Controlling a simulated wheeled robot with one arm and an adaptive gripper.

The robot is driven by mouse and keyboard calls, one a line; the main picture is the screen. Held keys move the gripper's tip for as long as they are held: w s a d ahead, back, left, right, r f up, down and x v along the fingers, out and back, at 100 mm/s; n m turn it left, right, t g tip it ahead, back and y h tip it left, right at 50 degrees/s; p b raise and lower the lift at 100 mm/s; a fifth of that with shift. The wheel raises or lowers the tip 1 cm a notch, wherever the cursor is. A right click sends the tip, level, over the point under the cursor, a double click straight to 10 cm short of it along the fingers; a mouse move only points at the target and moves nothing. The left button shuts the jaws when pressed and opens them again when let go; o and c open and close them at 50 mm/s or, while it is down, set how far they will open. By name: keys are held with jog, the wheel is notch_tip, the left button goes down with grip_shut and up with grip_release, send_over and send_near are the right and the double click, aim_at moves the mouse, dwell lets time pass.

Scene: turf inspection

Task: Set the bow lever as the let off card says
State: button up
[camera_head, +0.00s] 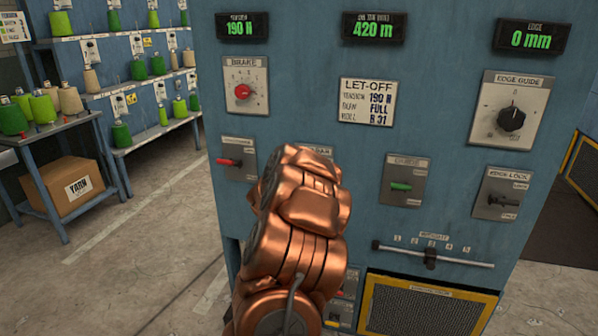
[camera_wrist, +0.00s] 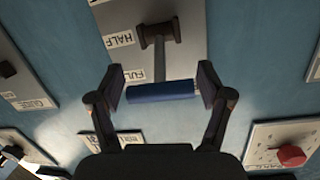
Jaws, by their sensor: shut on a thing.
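The bow lever shows in the wrist view as a dark stem with a blue handle (camera_wrist: 163,92) on a grey plate (camera_wrist: 190,25). Labels HALF and FULL are beside it; the handle is at the FULL end, slightly past that word. My gripper (camera_wrist: 163,85) has its two fingers at either end of the blue handle, shut on it. In the head view my copper arm (camera_head: 300,210) hides the lever and most of its plate. The let-off card (camera_head: 368,103) reads tension 190 N, a middle line ending in FULL, and a roll line, partly blurred.
A slider (camera_head: 431,257) is lower right. Displays read 190 N, 420 m and 0 mm. Yarn shelves stand left.

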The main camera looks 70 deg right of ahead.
jog(key=shift+s+r, duration=0.1)
jog(key=o, duration=1.6)
jog(key=a, duration=0.4)
jog(key=a+r, duration=0.1)
jog(key=a, duration=0.6)
jog(key=shift+s+a+r, duration=0.2)
jog(key=shift+a+r, duration=0.15)
jog(key=shift+a, duration=0.05)
